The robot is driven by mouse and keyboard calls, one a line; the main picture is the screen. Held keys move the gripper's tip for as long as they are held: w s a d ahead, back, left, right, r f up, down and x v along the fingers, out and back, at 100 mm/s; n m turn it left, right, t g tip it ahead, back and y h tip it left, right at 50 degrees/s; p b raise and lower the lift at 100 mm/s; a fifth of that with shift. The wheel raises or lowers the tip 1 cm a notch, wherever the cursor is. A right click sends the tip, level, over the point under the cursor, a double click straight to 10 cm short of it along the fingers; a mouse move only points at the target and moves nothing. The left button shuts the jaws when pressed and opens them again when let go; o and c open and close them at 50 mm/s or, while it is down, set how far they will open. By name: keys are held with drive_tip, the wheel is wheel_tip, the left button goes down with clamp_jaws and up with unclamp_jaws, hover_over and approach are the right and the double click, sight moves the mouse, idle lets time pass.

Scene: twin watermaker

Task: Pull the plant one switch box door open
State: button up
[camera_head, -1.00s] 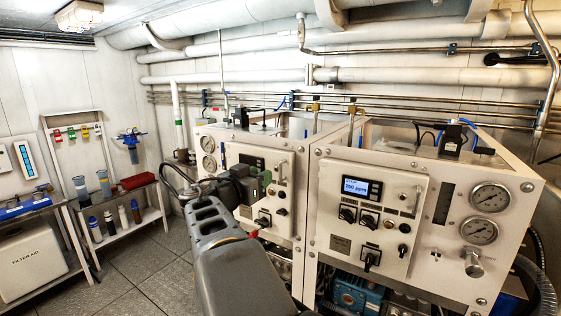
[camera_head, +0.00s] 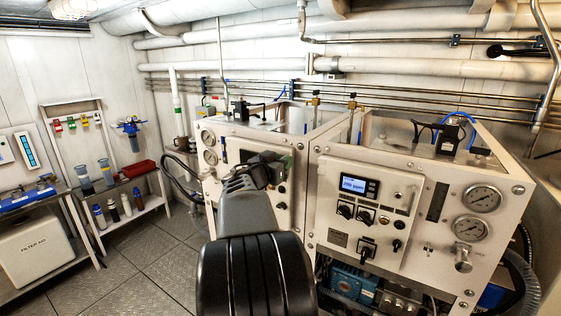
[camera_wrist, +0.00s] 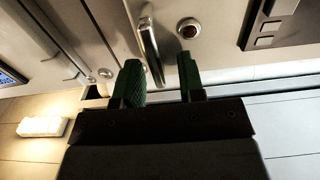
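The left watermaker cabinet carries a pale switch box door (camera_head: 267,211) with a dark display and knobs. It looks shut, and my arm covers part of it. My gripper (camera_head: 279,170) is at the door's upper right side. In the wrist view, my gripper (camera_wrist: 159,74) is open, with two green-padded fingers apart. A metal bar handle (camera_wrist: 150,50) shows between the fingers in the picture, its lower end near fingertip level. I cannot tell whether the fingers touch it or how deep it sits between them. A round reddish button (camera_wrist: 188,28) is beside the handle.
The right cabinet has a similar closed door (camera_head: 345,248) with a lit display, and two gauges (camera_head: 481,199). Shelves with bottles and a red tray (camera_head: 138,168) stand at the left wall. Pipes run along the back wall. The floor (camera_head: 150,270) at lower left is clear.

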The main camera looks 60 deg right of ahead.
clamp_jaws()
idle(0.5)
